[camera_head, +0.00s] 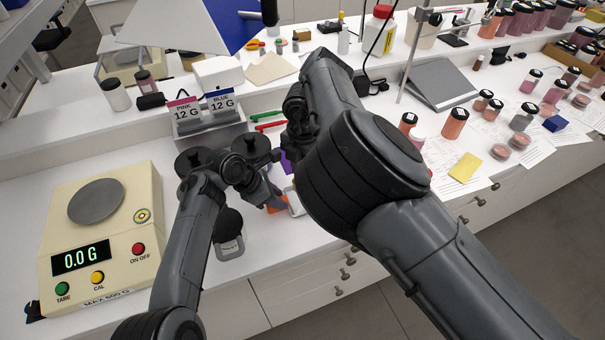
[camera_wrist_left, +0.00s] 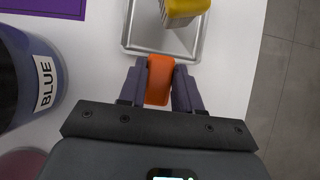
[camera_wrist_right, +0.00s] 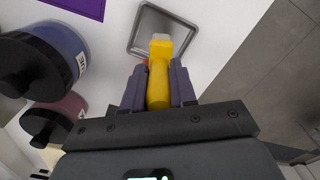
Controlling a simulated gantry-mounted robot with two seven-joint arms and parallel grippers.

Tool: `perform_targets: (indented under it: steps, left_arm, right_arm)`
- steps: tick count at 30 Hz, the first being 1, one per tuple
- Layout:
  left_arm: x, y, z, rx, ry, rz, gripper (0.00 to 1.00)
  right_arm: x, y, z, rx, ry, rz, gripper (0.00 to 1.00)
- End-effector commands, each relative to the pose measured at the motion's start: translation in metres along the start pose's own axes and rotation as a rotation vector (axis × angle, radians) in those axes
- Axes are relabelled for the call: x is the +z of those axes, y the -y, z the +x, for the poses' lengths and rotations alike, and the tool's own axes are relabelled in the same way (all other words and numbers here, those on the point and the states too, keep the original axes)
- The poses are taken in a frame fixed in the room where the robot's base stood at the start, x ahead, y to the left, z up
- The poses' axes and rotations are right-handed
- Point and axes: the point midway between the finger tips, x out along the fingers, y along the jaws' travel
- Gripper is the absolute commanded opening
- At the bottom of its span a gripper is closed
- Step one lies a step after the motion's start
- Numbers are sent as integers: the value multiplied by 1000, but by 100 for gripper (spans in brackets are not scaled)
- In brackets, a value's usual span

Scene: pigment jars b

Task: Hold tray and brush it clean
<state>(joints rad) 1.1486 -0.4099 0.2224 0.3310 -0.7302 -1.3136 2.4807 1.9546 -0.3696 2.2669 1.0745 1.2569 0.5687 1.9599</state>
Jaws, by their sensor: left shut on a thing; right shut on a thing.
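The tray is a small square metal pan with a raised rim (camera_wrist_left: 128,28) and an orange handle (camera_wrist_left: 159,80). My left gripper (camera_wrist_left: 160,72) is shut on that handle. The tray also shows in the right wrist view (camera_wrist_right: 137,40), flat on the white bench. My right gripper (camera_wrist_right: 158,78) is shut on the yellow brush (camera_wrist_right: 159,82). The brush's pale bristles (camera_wrist_left: 178,38) are over the tray near its middle; I cannot tell whether they touch it. In the head view the tray (camera_head: 295,203) is partly hidden by my right arm, which covers the right gripper.
A BLUE-labelled jar (camera_wrist_right: 52,45) and a pink jar (camera_wrist_right: 70,106) with black lids stand left of the tray. A purple mat (camera_wrist_right: 88,6) lies beyond. A scale (camera_head: 97,235) reads 0.0 G at left. The bench's front edge is close to the tray.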

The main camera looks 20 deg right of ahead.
Motion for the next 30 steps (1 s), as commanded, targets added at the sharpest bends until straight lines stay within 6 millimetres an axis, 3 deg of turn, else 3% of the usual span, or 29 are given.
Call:
perform_targets:
  steps: [2, 3, 8, 20, 30]
  left_arm:
    - [-3, 2, 4, -8, -4, -3, 0]
    - [-3, 2, 4, -8, -4, -3, 39]
    - [-2, 1, 2, -5, -2, -2, 63]
    - [0, 0, -5, -1, 1, 0, 63]
    - [0, -1, -56, 1, 3, -1, 63]
  right_arm:
    - [0, 0, 1, 0, 0, 0, 0]
    - [0, 0, 1, 0, 0, 0, 0]
    - [0, 0, 1, 0, 0, 0, 0]
    - [0, 0, 0, 0, 0, 0, 0]
    - [0, 0, 0, 0, 0, 0, 0]
